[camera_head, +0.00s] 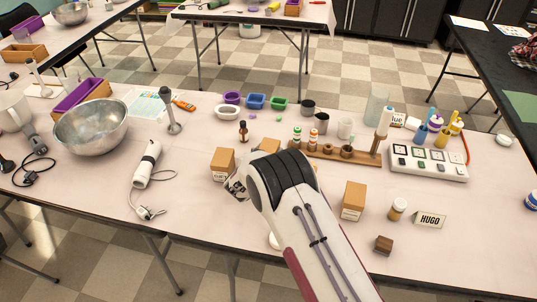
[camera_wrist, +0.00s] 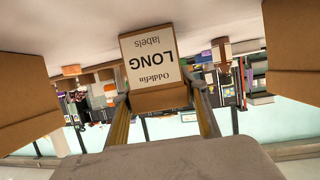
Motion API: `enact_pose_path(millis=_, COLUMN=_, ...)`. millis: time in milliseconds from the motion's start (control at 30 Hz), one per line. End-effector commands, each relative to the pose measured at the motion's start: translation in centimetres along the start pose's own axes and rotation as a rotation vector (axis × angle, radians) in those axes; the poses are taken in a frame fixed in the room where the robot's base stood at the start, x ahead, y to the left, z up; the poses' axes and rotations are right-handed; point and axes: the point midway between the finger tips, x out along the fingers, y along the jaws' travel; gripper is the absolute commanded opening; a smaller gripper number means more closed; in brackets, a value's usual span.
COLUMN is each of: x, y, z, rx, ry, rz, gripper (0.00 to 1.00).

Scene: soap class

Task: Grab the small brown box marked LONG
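The brown box with a white label reading LONG (camera_wrist: 150,60) is upside down in the middle of the wrist view, straight ahead of my gripper. My gripper (camera_wrist: 160,100) has its two fingers apart, one on each side of the box. They look open around its near part; I cannot tell if they touch it. In the head view only the brown top of a box (camera_head: 268,145), likely this one, shows behind my wrist. My gripper (camera_head: 238,184) is mostly hidden there by the arm.
Another brown box (camera_head: 222,163) stands to the left and a further one (camera_head: 353,200) to the right. Large brown boxes flank the wrist view. A wooden rack (camera_head: 335,153), a dark bottle (camera_head: 243,132), a jar (camera_head: 397,209) and a HUGO card (camera_head: 430,219) are nearby.

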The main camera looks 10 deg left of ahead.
Motion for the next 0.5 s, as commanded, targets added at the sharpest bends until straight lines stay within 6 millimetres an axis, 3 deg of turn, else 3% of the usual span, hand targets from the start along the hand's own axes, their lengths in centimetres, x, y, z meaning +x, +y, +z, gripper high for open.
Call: enact_pose_path(millis=500, x=-0.19, y=-0.01, z=-0.54, rx=0.001, ry=0.001, rz=0.0, gripper=0.18)
